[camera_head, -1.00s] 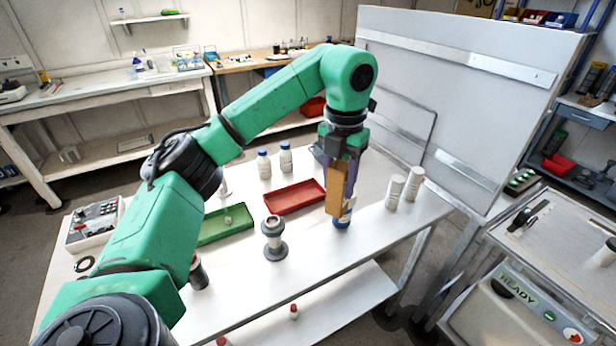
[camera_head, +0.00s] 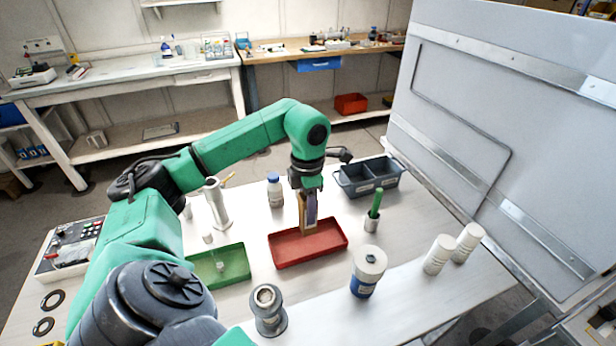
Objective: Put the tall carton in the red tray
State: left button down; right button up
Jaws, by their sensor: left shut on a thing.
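The tall carton (camera_head: 302,218) is a narrow brown-orange box, held upright by my left gripper (camera_head: 308,200). The gripper is shut on its upper part. The red tray (camera_head: 335,249) is shallow and lies in the middle of the white table. The carton's lower end shows against the tray's back part, inside its outline. I cannot tell whether it touches the tray floor. My right gripper is not in view.
A green tray (camera_head: 235,270) lies left of the red tray. A blue-capped bottle (camera_head: 275,190) stands behind it, a dark divided bin (camera_head: 368,178) at back right. A cup with a green item (camera_head: 372,218), a wide-capped jar (camera_head: 366,275) and a grey spool-shaped part (camera_head: 268,312) stand nearby.

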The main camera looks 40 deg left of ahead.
aim_at(307, 224)
pick_arm(q)
notch_tip(307, 224, down, 6)
jog(key=shift+a+r+p, duration=0.1)
jog(key=shift+p, duration=0.5)
jog(key=shift+f+b, duration=0.3)
jog(key=shift+f, duration=0.15)
jog(key=shift+c, duration=2)
grip_release()
jog(key=shift+r, duration=0.1)
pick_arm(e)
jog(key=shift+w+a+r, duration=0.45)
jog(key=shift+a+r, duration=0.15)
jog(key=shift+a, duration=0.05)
pick_arm(q)
jog(key=shift+r, duration=0.15)
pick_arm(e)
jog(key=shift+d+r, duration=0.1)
pick_arm(q)
jog(key=shift+r, duration=0.15)
notch_tip(307, 224, up, 12)
jog(key=b, duration=0.2)
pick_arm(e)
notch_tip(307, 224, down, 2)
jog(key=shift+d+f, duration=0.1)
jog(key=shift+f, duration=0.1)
